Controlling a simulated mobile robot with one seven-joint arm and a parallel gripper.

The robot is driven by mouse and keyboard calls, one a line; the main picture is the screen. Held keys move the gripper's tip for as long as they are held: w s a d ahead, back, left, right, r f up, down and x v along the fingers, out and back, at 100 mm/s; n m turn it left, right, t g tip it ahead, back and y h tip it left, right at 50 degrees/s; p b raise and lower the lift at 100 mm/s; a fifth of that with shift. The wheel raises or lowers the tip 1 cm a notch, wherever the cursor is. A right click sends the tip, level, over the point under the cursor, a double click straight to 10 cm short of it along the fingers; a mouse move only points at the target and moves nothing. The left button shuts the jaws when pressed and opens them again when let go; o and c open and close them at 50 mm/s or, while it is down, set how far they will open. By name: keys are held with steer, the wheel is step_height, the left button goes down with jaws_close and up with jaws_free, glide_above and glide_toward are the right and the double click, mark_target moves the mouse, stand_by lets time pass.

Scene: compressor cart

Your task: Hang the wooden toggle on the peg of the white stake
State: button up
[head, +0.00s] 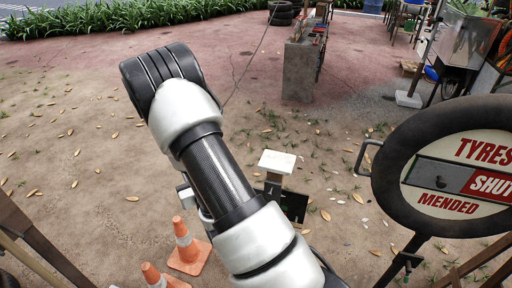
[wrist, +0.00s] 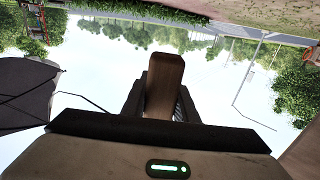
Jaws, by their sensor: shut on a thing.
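In the wrist view, my gripper (wrist: 160,105) is shut on a brown wooden piece, the toggle (wrist: 165,75), which stands up between the dark fingers. Open sky and trees lie behind it. My gripper and the toggle are not visible in the head view, where my arm fills the middle. I cannot make out a white stake with a peg for certain. A white-topped dark post (head: 277,162) stands just right of my arm in the head view, and no peg shows on it.
Orange cones (head: 187,248) stand left of my arm. A round tyre sign (head: 455,165) stands at the right. A concrete block (head: 299,70) is farther back. A thin dark line (head: 243,72) slants down behind my arm. Leaf-strewn ground at the left is open.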

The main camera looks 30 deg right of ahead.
steer(key=w+d+m+g+h+b, duration=0.1)
steer(key=w+d+m+h+b, duration=0.15)
steer(key=d+h+b, duration=0.4)
steer(key=w+d+m+g+h+b, duration=0.1)
steer(key=w+d+m+b, duration=0.15)
steer(key=d, duration=0.65)
steer(key=s+d+r+m+g+h+b, duration=0.2)
steer(key=s+d+h+b, duration=0.1)
steer(key=d, duration=0.5)
steer(key=s+d+r+m+g+h+b, duration=0.2)
steer(key=d+b, duration=0.3)
steer(key=d, duration=0.3)
steer(key=shift+s+r+m+g+h+b, duration=0.15)
steer(key=shift+s+m+g+h+b, duration=0.15)
steer(key=shift+s+m+h, duration=0.15)
step_height(320, 180, down, 10)
steer(key=b, duration=0.3)
steer(key=shift+r, duration=0.15)
steer(key=shift+f+b, duration=0.25)
steer(key=shift+b, duration=0.05)
steer(key=o, duration=1.1)
steer(key=shift+c, duration=0.2)
